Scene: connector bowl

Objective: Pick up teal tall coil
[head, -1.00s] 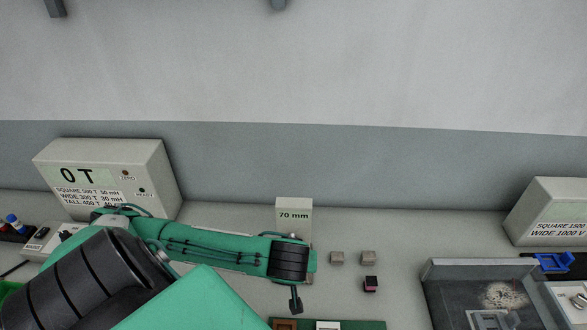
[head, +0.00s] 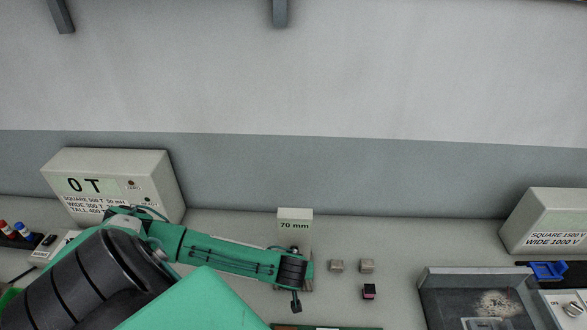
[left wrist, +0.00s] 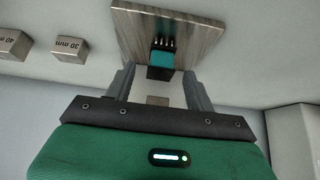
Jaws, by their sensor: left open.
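The teal coil (left wrist: 160,61), a small block with a dark face and a row of pins, shows in the left wrist view against a brushed grey-brown plate (left wrist: 190,32). My left gripper (left wrist: 160,82) is open, its two grey fingers either side of the line to the coil. The coil lies just beyond the fingertips; I see no contact. In the head view my left arm reaches in from the left, and its wrist (head: 292,270) hides the coil. My right gripper is not in view.
Two small grey blocks (head: 336,266) (head: 367,266) and a dark block with a pinkish front (head: 369,292) lie right of my wrist. A block marked 70 mm (head: 295,226) stands behind it. A grey tray (head: 430,285) is at the right.

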